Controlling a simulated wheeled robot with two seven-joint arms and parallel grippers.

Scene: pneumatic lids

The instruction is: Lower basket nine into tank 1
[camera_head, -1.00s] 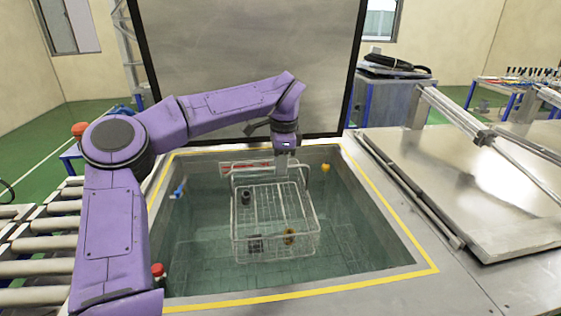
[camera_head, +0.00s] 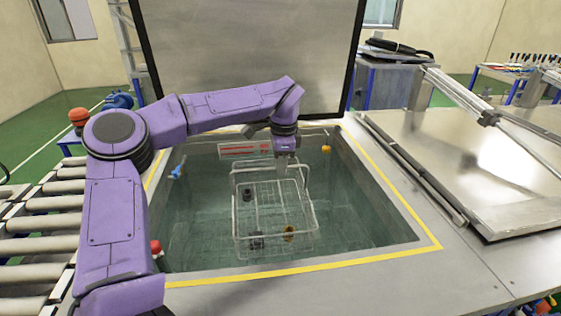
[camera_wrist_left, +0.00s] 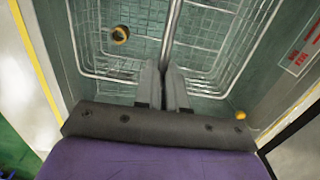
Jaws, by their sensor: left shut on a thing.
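The wire basket (camera_head: 262,190) hangs level inside the open tank (camera_head: 345,275), with a few small dark parts and a brass-coloured part in it. My left gripper (camera_head: 283,166) is shut on the basket's handle, above the basket's far side. The left wrist view shows the fingers (camera_wrist_left: 166,75) closed on the handle rod (camera_wrist_left: 173,35), with the wire basket (camera_wrist_left: 215,45) below. Whether the basket touches the tank floor I cannot tell. No basket number is legible. My right gripper is not in view.
A raised lid (camera_head: 250,55) stands behind the tank. A closed metal lid (camera_head: 470,170) lies to the right. A roller conveyor (camera_head: 40,220) runs at left. A red-marked label plate (camera_head: 245,149) is on the tank's far wall, near my gripper.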

